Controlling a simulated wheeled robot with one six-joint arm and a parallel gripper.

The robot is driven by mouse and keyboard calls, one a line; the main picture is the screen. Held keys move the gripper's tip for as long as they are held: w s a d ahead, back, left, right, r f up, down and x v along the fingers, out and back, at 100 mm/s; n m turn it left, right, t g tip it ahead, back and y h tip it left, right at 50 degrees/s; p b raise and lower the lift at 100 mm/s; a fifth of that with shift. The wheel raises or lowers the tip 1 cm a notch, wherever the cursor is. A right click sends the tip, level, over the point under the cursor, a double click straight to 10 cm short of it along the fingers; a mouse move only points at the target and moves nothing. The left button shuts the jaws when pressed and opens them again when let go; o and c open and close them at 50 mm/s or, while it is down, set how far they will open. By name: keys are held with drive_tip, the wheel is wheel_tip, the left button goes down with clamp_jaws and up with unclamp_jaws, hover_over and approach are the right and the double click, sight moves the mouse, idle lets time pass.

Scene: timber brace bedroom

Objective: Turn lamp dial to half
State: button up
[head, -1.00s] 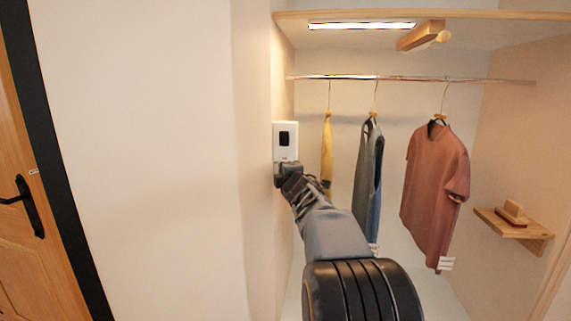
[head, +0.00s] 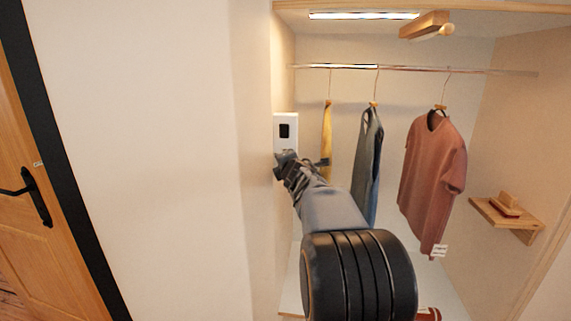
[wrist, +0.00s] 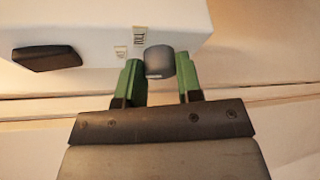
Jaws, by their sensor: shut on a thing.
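A white control box (head: 286,119) is fixed to the alcove's left wall, with a dark switch (head: 285,131) on its face. In the wrist view the box (wrist: 100,28) has a dark switch (wrist: 46,58) at left and a small grey round dial (wrist: 159,62) at right. Two small labels (wrist: 139,36) are beside the dial. My gripper (wrist: 161,70) has its green fingers on both sides of the dial and is shut on it. In the head view my gripper (head: 281,162) is at the box's lower end, hiding the dial.
A lit strip lamp (head: 363,15) is under the top shelf. A rail (head: 430,69) carries a yellow garment (head: 326,130), a blue-grey one (head: 368,150) and a rust-red shirt (head: 432,175). A small wooden shelf (head: 500,220) is at right. A door (head: 45,235) stands at far left.

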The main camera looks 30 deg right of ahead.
drive_tip(key=o, duration=0.7)
drive_tip(key=shift+c, duration=0.2)
drive_tip(key=shift+s, duration=0.1)
drive_tip(key=p+v, duration=0.2)
drive_tip(key=v, duration=1.1)
drive_tip(key=shift+s+a+p, duration=0.2)
drive_tip(key=shift+s+p, duration=0.05)
drive_tip(key=shift+p, duration=0.1)
